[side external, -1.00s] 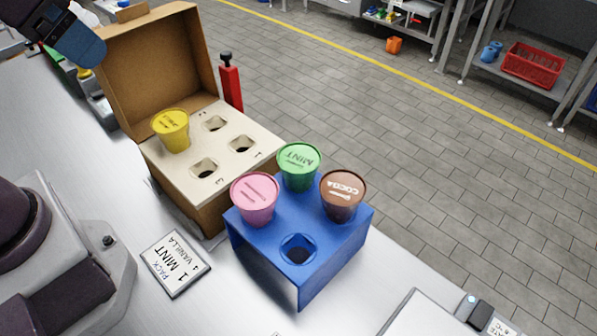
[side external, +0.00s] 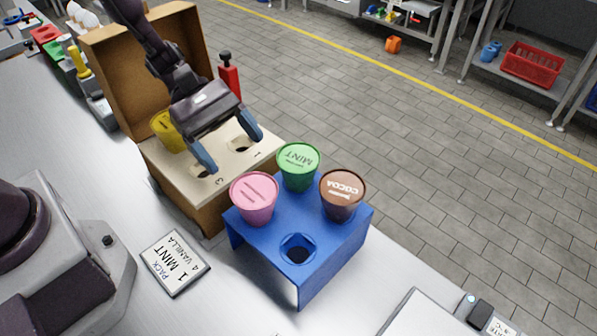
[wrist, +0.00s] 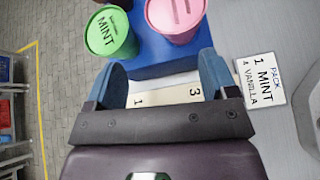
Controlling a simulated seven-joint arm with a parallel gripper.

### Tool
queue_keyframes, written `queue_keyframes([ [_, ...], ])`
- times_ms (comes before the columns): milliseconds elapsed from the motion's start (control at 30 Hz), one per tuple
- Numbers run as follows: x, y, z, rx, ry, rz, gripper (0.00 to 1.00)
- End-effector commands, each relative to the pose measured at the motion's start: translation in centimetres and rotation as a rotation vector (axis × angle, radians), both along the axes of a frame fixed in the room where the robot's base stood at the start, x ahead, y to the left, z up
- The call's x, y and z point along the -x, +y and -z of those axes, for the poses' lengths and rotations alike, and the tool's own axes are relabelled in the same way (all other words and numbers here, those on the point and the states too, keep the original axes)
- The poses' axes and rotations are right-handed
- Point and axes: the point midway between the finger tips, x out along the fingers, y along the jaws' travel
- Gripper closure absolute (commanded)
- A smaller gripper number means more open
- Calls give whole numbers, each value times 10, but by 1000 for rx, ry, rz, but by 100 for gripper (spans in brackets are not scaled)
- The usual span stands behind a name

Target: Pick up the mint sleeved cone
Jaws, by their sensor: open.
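The mint sleeved cone (side external: 299,166) is green with a lid marked MINT. It stands upright in the back corner of the blue stand (side external: 318,268), between a pink cone (side external: 254,198) and a brown COCOA cone (side external: 342,194). My gripper (side external: 230,152) is open and empty over the cardboard box's holed insert, to the left of the mint cone and apart from it. In the wrist view the mint cone (wrist: 110,32) is at upper left, beyond the blue fingers (wrist: 163,85), and the pink cone is to its right.
The open cardboard box (side external: 190,205) holds a yellow cone (side external: 166,130), partly hidden by my gripper. A card (side external: 176,263) reading PACK 1 MINT 4 VANILLA lies on the bench. A red post (side external: 229,82) stands behind the box. The stand's front hole is empty.

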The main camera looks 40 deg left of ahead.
Motion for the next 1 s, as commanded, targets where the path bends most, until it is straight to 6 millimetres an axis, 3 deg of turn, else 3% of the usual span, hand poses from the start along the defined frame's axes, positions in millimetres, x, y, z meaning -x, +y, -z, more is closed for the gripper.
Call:
queue_keyframes([
  [100,-28,-5,2,101,73,-182,21],
  [233,-46,-7,-9,159,87,-281,21],
  [467,-50,-23,-4,173,112,-299,21],
  [800,-62,-68,15,171,110,-297,21],
  [1000,-63,-74,18,171,109,-299,21],
])
